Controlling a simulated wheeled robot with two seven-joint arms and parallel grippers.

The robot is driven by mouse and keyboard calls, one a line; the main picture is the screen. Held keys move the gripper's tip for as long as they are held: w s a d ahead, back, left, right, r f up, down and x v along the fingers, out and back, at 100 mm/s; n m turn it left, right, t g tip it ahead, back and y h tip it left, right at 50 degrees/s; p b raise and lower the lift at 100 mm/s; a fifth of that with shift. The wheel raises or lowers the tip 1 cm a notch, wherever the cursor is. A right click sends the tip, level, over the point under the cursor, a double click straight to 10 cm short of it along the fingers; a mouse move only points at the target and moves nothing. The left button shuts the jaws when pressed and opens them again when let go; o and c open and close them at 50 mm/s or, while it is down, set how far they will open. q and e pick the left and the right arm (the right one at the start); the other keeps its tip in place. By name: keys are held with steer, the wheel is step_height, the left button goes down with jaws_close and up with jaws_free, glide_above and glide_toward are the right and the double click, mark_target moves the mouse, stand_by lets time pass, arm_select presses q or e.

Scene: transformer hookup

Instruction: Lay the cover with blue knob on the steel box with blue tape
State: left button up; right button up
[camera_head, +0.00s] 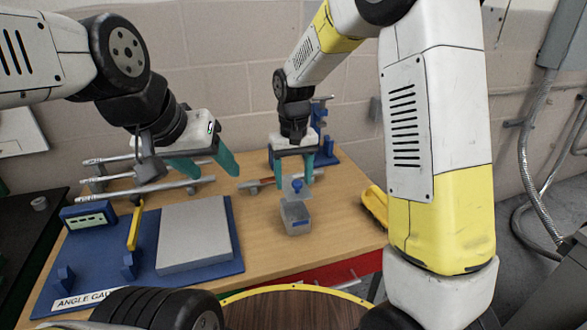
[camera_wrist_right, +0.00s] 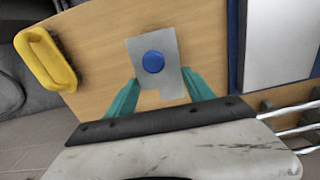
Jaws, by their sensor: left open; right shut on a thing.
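The cover, a thin grey plate (camera_wrist_right: 139,54) with a blue knob (camera_wrist_right: 153,62), is held between the teal fingers of my right gripper (camera_wrist_right: 160,90). My left gripper (camera_head: 206,168) is open and empty, above the rods at the left.
A blue board (camera_head: 238,245) with a flat grey plate (camera_head: 193,236) and a yellow piece (camera_head: 134,228) lies left of the box. Metal rods (camera_head: 150,190) lie behind it. A yellow-handled object (camera_head: 374,205) is at the right table edge. A blue stand (camera_head: 325,150) is at the back.

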mark_target(294, 196)
steer(key=shift+f, duration=3.35)
steer(key=o, duration=1.5)
steer(key=shift+r, duration=0.1)
step_height(294, 196, up, 7)
steer(key=shift+r, duration=0.3)
